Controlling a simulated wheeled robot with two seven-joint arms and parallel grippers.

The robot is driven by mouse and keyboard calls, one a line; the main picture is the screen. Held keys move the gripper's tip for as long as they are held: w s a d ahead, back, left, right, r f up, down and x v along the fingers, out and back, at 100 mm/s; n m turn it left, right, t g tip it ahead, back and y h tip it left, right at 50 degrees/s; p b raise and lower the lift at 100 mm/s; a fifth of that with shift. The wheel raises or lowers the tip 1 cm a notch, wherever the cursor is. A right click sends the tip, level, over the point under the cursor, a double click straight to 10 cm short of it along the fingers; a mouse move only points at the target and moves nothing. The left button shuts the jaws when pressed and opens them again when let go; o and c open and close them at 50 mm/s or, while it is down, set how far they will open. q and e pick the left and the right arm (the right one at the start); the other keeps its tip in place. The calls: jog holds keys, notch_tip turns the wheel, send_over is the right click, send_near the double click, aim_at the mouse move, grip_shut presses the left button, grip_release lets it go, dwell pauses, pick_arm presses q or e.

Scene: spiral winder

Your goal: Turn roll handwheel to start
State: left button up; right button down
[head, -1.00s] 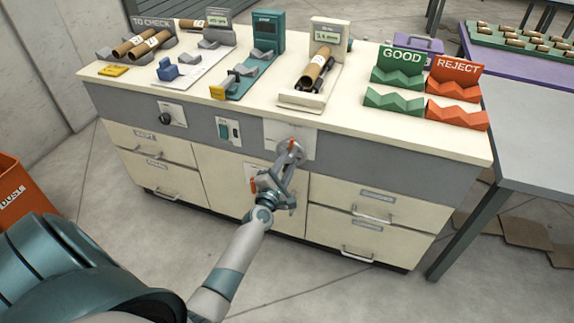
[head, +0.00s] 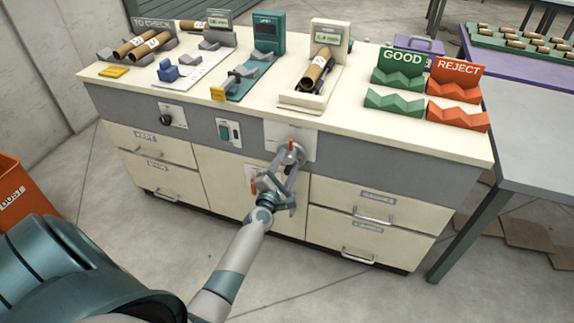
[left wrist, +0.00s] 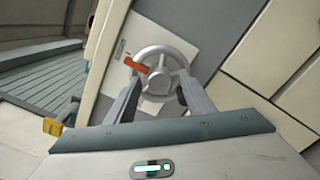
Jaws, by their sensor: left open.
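The roll handwheel (head: 287,153) is a grey spoked wheel on a pale plate on the grey front panel of the cabinet. It shows in the left wrist view (left wrist: 151,52), with an orange-red mark (left wrist: 135,66) on its left side. My left gripper (head: 289,163) is open in front of the wheel. In the left wrist view its two fingers (left wrist: 158,92) lie either side of the hub, overlapping the lower part of the wheel. I cannot tell whether they touch it. The roll (head: 316,73), a brown tube, lies on its cradle on the top. My right gripper is not in view.
A dark knob (head: 166,118) and a switch plate (head: 229,132) sit left of the wheel. Drawers with handles are below on both sides. Green GOOD (head: 398,72) and orange REJECT (head: 455,80) racks stand at the top right. An orange bin (head: 15,195) is at lower left.

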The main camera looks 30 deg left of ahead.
pick_arm(q)
jog(key=shift+s, duration=0.15)
jog(key=b+v, duration=0.1)
jog(key=v, duration=1.6)
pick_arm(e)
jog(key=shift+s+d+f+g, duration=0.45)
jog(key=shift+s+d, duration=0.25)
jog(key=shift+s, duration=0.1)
pick_arm(q)
jog(key=shift+s+a, duration=0.1)
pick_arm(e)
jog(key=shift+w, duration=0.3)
